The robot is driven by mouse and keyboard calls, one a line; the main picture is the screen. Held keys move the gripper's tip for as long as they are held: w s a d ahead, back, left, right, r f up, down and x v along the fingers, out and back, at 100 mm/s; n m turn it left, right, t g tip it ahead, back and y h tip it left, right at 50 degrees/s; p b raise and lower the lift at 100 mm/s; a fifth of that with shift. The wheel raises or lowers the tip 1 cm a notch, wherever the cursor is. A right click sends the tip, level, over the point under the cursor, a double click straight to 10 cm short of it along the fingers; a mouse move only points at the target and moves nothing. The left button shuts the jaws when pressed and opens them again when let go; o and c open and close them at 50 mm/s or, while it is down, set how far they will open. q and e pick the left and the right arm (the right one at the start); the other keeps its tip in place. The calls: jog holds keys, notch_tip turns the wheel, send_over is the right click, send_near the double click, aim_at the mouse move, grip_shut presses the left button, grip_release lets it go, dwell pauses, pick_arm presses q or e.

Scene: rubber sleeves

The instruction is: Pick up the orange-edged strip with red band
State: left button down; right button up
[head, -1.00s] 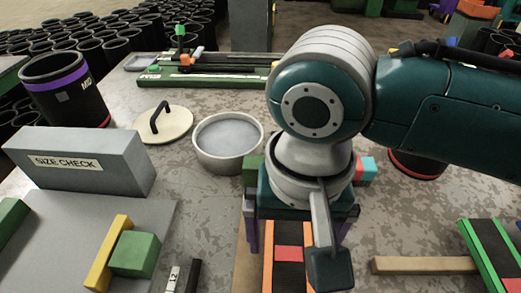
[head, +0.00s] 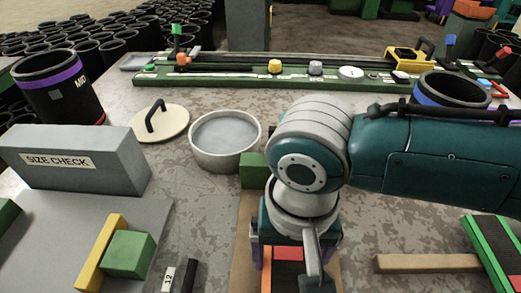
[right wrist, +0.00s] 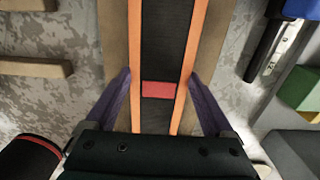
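The orange-edged strip (right wrist: 160,45) is black with orange long edges and a red band (right wrist: 158,88) across it. It lies on a tan board (right wrist: 113,35). In the head view the strip (head: 268,283) is partly hidden under my right arm, and its red band (head: 287,253) shows below the gripper. My right gripper (right wrist: 160,78) is open, its purple fingers on either side of the strip near the red band. Whether the fingers touch the edges I cannot tell. The right gripper (head: 292,258) also shows in the head view. My left gripper is not in view.
A green-edged strip (head: 491,250) and a tan bar (head: 428,263) lie to the right. A round pan (head: 225,145), a lid (head: 160,124) and a grey SIZE CHECK block (head: 75,160) stand left. A green block (head: 129,255) sits beside a yellow bar (head: 102,250).

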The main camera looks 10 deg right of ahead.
jog(key=c, duration=0.7)
jog(key=shift+r, duration=0.15)
